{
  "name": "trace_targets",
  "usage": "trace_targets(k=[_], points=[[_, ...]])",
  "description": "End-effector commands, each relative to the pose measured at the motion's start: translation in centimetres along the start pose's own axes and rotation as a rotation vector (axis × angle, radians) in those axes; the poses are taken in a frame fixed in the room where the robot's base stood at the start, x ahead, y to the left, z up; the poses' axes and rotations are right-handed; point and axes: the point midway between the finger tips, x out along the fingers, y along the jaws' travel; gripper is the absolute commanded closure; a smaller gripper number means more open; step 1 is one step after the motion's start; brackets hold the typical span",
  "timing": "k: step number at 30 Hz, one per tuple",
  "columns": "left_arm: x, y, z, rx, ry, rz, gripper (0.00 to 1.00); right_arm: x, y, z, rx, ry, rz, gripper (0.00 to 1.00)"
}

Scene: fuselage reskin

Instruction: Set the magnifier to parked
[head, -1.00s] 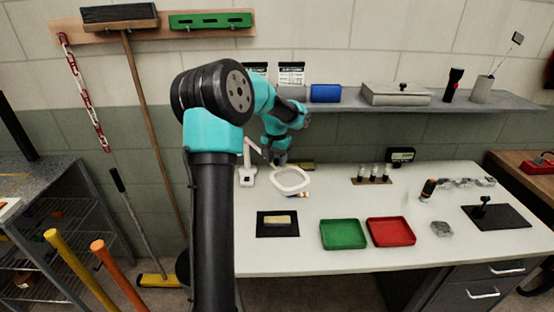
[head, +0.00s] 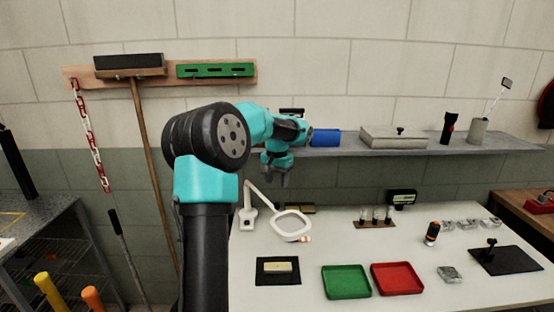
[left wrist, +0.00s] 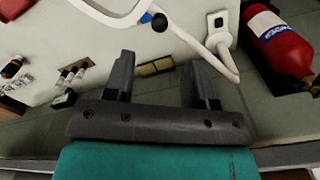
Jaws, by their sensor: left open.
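The magnifier (head: 292,224) is a white ring on a jointed white arm, standing at the back left of the white bench. Its arm rises from a small base (head: 247,219), bends, and slopes down to the ring, which hangs out to the right. In the left wrist view the ring (left wrist: 112,12) is cut off by the top edge, with the arm at upper right. My left gripper (head: 277,179) is open and empty above the magnifier, apart from it. Its two fingers also show in the left wrist view (left wrist: 160,76) with nothing between them. My right gripper is out of view.
A wall shelf (head: 480,146) with a blue box (head: 325,138) is close behind my left gripper. Green (head: 346,282) and red (head: 397,279) trays and a dark mat (head: 278,279) lie in front. A red extinguisher (left wrist: 280,45) shows in the left wrist view.

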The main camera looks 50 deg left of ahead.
Motion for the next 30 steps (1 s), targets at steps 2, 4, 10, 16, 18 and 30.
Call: trace_targets(k=[2,4,10,16,18,30], points=[[-1.7,0.0,-0.1,0.001,0.004,0.000,0.49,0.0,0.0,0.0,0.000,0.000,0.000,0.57],[-3.0,0.0,-0.1,0.001,0.003,0.000,0.49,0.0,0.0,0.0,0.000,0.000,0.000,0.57],[-6.3,0.0,-0.1,0.001,0.003,0.000,0.49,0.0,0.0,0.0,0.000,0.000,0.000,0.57],[-7.8,0.0,0.0,0.001,0.001,0.000,0.49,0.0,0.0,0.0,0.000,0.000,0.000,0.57],[-7.9,0.0,0.0,0.001,0.000,0.000,0.49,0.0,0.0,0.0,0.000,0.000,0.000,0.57],[-7.7,-0.1,0.4,0.001,0.014,0.000,0.68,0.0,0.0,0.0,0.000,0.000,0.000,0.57]])
